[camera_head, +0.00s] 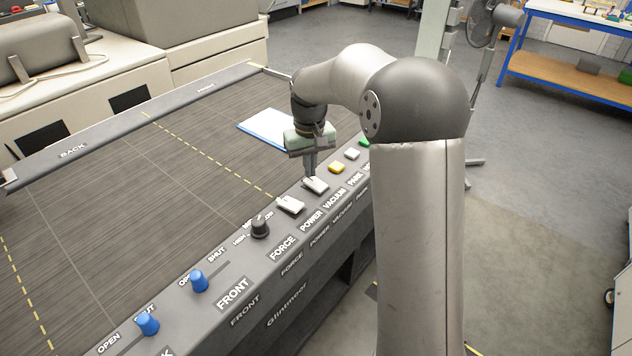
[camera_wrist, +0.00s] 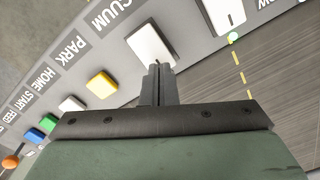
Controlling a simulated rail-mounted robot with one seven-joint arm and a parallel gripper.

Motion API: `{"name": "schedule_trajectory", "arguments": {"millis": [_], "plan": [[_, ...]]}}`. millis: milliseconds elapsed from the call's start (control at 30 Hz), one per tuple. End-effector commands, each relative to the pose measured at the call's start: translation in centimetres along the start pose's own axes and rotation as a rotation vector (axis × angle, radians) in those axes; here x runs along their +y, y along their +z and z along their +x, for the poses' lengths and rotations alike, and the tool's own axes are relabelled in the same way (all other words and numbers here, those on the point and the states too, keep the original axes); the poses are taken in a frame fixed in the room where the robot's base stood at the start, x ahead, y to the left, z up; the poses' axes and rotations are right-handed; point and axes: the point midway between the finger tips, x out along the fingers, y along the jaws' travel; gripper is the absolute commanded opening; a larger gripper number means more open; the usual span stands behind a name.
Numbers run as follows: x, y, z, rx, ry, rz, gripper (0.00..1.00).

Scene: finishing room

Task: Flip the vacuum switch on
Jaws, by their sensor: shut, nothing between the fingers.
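The vacuum switch (camera_head: 316,186) is a white rocker on the grey front panel, in line with the VACUUM label. In the wrist view the vacuum switch (camera_wrist: 152,42) is beyond my fingertips, its near edge partly behind them. My gripper (camera_head: 310,174) is shut and empty, pointing down at this switch. In the wrist view the shut fingers (camera_wrist: 157,68) overlap its near end; I cannot tell whether they touch it. Which way the rocker is tilted is unclear, and any lamp beside it is hidden.
On the other side are the yellow park button (camera_head: 336,167) and white home button (camera_head: 352,154). The force knob (camera_head: 260,226) stands up. A blue-edged sheet (camera_head: 266,127) lies on the bed.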

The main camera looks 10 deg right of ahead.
Motion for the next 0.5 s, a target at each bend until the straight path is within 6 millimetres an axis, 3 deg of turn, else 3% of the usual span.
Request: {"name": "schedule_trajectory", "arguments": {"millis": [500], "plan": [[-0.01, 0.00, 0.86, 0.000, 0.000, 0.000, 0.00]]}}
